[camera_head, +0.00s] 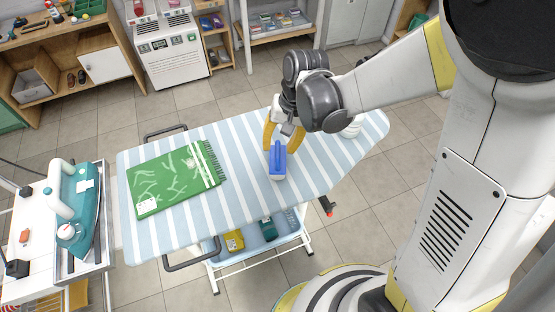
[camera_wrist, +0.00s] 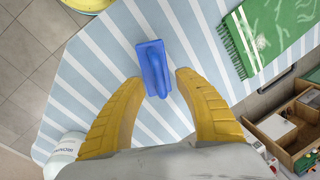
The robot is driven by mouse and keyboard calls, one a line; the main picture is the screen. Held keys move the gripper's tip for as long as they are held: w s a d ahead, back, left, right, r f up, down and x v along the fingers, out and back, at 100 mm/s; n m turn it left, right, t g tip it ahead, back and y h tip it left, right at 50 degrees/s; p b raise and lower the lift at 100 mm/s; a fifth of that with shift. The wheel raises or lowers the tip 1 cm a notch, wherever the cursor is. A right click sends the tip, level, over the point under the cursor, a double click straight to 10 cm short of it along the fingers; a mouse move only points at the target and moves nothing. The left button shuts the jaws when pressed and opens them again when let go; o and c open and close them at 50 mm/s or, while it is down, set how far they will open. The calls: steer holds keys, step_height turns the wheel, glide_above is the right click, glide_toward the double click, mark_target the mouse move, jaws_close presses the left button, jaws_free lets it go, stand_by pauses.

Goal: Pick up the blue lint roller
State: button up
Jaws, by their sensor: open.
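The blue lint roller (camera_head: 278,158) stands or lies on the striped ironing board (camera_head: 240,135), right of the green towel; its lower end looks pale in the head view. In the wrist view, the lint roller (camera_wrist: 152,62) shows as a blue flat piece with a raised handle, just ahead of the fingertips. My gripper (camera_head: 283,143) is open above and behind it, with yellow fingers spread. In the wrist view my gripper (camera_wrist: 158,80) has the roller's near end between its fingertips, with space on both sides. I cannot tell the exact height gap.
A green fringed towel (camera_head: 175,178) lies on the board's left part. A white bottle (camera_head: 352,128) stands on the board behind my gripper. A teal iron (camera_head: 78,205) sits at far left. Yellow and blue items (camera_head: 234,240) are on the shelf below. Board around the roller is clear.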

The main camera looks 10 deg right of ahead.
steer(key=shift+a+f, duration=0.25)
steer(key=shift+f, duration=0.9)
steer(key=shift+r, duration=0.1)
jaws_close()
steer(key=shift+r, duration=0.55)
steer(key=r+p, duration=0.1)
steer(key=r, duration=0.1)
steer(key=d+r+p, duration=0.1)
steer(key=r, duration=0.1)
steer(key=shift+s+d, duration=0.15)
steer(key=s+d+r+p, duration=0.2)
steer(key=d+r, duration=0.4)
steer(key=d, duration=0.4)
steer(key=shift+s, duration=0.4)
